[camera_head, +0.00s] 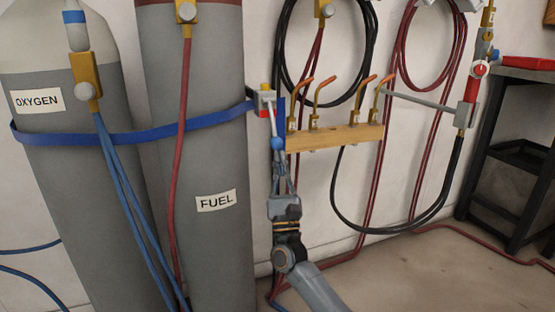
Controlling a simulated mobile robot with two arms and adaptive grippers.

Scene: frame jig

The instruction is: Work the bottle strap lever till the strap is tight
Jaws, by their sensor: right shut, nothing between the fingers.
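A blue strap (133,138) runs around the front of the grey OXYGEN cylinder (45,190) and the grey FUEL cylinder (215,155). It rises to a small grey ratchet (264,97) with a red part on the wall side, right of the FUEL cylinder. A lever with a blue ball knob (277,143) hangs down from the ratchet. My right gripper (282,158) points up from below, shut and empty, with its fingertips just under the knob. I cannot tell whether they touch it. How tight the strap is cannot be judged. My left gripper is out of view.
A wooden rack (335,138) with several brass torch tips stands close right of the lever. Black and red hoses hang on the wall, and blue hoses (130,200) cross the cylinders. A dark shelf (515,150) stands at far right. The floor is mostly open.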

